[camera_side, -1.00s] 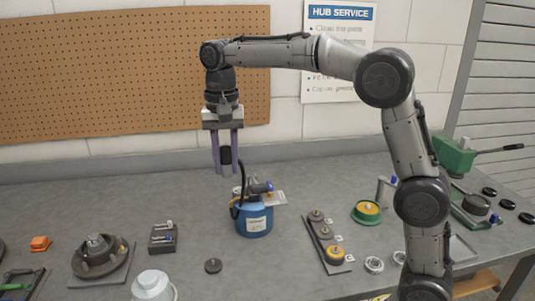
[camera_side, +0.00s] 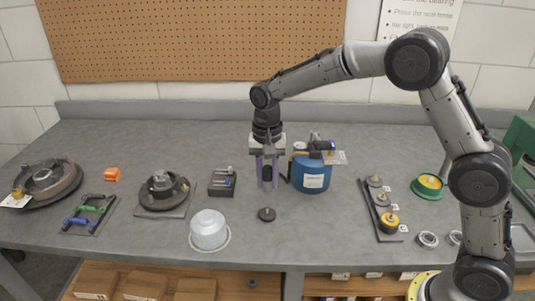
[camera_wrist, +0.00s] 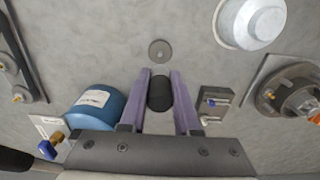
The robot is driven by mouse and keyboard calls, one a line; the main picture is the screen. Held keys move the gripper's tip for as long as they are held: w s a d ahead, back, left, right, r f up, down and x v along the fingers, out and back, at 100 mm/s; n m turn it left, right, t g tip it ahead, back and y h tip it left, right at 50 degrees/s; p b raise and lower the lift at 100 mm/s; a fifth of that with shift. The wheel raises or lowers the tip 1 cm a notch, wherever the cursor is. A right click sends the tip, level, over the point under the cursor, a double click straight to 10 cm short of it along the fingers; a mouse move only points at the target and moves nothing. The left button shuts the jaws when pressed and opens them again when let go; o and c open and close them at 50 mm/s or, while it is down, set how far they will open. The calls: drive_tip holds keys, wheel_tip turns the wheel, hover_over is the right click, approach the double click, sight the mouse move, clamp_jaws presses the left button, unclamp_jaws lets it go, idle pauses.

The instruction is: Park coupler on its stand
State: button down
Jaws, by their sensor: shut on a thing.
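My gripper (camera_side: 267,184) has two purple fingers shut on a black cylindrical coupler (camera_side: 266,173), held upright just left of the blue bucket (camera_side: 312,177). In the wrist view the coupler (camera_wrist: 160,93) sits between the fingers. A dark hose runs beside the bucket near the coupler; its join is hard to see. A small dark round disc (camera_side: 266,214) with a central mark lies on the bench in front of my gripper, apart from the coupler. It also shows in the wrist view (camera_wrist: 160,51). Which piece is the coupler's stand is not clear.
A black block with small fittings (camera_side: 222,183) stands close left of my gripper. A white canister (camera_side: 209,230) stands front left, and a hub on a plate (camera_side: 163,192) farther left. A dark rack of round parts (camera_side: 381,209) lies right. The bench behind is clear.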

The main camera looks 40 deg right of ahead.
sight(267, 209)
drive_tip(key=shift+f, duration=3.35)
drive_tip(key=shift+f, duration=0.9)
idle(0.6)
drive_tip(key=shift+c, duration=0.8)
unclamp_jaws()
drive_tip(key=shift+r, duration=3.5)
